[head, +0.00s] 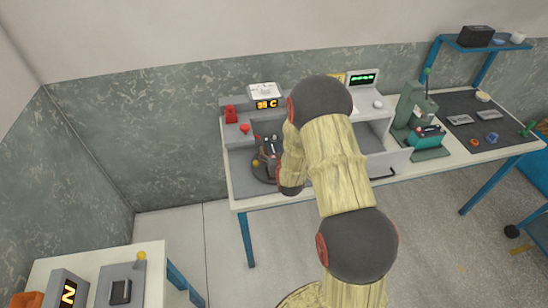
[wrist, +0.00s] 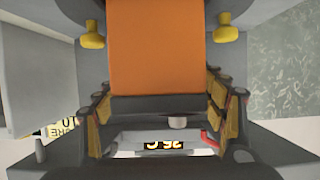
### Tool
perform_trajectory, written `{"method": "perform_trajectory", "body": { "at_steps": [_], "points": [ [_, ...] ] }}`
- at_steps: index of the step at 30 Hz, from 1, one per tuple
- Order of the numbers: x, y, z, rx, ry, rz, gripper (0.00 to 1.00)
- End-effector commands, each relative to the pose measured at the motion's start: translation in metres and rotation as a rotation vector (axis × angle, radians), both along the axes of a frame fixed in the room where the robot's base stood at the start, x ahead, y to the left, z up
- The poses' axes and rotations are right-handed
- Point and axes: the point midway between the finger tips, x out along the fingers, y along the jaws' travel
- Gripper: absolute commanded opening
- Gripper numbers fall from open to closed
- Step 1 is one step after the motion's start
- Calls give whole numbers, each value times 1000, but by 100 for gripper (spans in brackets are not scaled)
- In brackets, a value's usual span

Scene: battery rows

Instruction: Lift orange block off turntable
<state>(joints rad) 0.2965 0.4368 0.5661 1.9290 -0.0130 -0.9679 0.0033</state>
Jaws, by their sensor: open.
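The orange block (wrist: 156,48) fills the upper middle of the wrist view, close to the camera. My gripper (wrist: 158,108) is open, with one padded finger to the left of the block's line and one to the right. I cannot tell whether either finger touches the block. In the head view my gripper (head: 268,146) is low over the left bay of the workbench, above the dark round turntable (head: 263,172). My arm hides much of that bay, and I cannot make out the orange block there.
Yellow knobs (wrist: 92,33) flank the block. A lit display (head: 267,104) and red parts (head: 231,114) stand at the back of the bench (head: 229,183). A green press (head: 415,115) and dark mat (head: 470,120) are to the right. A small table (head: 80,265) is at lower left.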

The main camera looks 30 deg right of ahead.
Motion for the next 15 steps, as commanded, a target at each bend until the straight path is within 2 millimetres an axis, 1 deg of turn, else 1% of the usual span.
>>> {"method": "perform_trajectory", "body": {
  "at_steps": [6,15],
  "points": [
    [0,0,0,0,0,0,70],
    [0,0,0,0,0,0,53]
  ]
}}
